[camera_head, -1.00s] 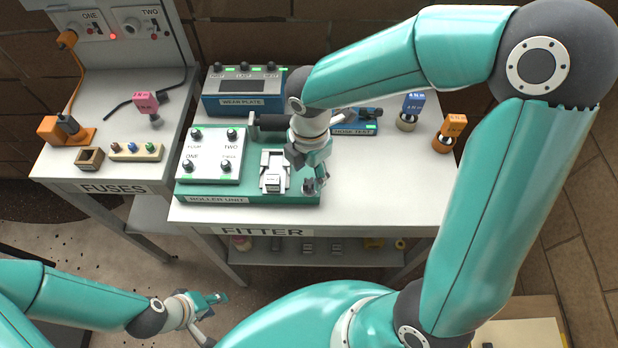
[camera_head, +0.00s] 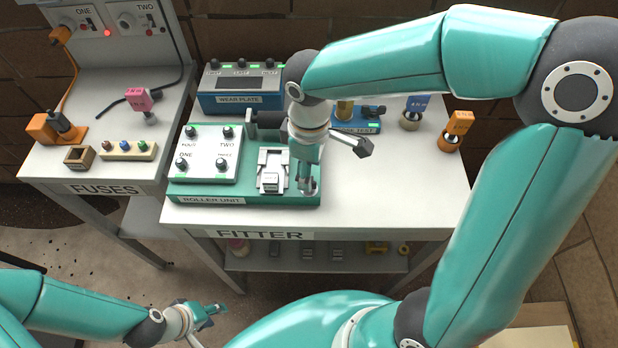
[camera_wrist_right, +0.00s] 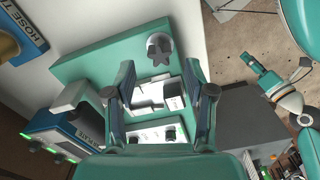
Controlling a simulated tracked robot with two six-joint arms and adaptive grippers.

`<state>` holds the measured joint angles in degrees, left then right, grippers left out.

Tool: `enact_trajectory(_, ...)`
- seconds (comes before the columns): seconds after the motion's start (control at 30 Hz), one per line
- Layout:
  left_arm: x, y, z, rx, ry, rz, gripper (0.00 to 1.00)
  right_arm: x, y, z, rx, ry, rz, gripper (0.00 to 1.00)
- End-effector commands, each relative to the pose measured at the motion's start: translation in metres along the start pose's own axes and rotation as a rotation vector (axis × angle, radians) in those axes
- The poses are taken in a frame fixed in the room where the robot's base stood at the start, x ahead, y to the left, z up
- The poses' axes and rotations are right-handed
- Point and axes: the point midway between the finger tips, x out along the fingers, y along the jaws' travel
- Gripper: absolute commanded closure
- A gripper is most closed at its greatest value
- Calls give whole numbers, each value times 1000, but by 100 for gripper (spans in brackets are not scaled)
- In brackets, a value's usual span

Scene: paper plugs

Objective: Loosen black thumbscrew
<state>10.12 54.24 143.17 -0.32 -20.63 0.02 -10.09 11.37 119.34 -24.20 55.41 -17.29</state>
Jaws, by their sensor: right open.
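The black thumbscrew (camera_wrist_right: 160,48) is a dark star-shaped knob on the green base of the roller unit (camera_wrist_right: 85,65). In the head view the unit's base (camera_head: 255,198) lies on the fitter table, and my right gripper largely covers the thumbscrew at its right end. My right gripper (camera_head: 307,185) points down there. In the right wrist view its two fingers (camera_wrist_right: 160,72) are apart and empty, with the thumbscrew showing between and beyond their tips. I cannot tell the exact height gap. My left gripper (camera_head: 212,318) hangs low in front of the tables, its fingers apart and empty.
A light clamp block (camera_head: 272,172) and a white knob panel (camera_head: 208,150) sit left of the right gripper. The wear plate box (camera_head: 240,95) and hose test block (camera_head: 358,125) stand behind. Blue (camera_head: 415,107) and orange (camera_head: 458,125) plugs stand right. The table's front right is clear.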

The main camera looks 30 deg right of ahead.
Motion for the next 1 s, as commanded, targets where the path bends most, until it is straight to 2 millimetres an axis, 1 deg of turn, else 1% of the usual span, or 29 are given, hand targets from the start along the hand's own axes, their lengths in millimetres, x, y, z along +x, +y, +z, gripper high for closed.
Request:
enact_trajectory(0.23,4,-1,0,0,0,0,60,5,0,0,-2,-1,0,46)
enact_trajectory(0.8,27,-10,0,0,0,0,60,34,0,0,-3,-2,0,46)
enact_trajectory(1.0,32,-12,0,0,0,0,60,41,0,0,-3,-1,0,46)
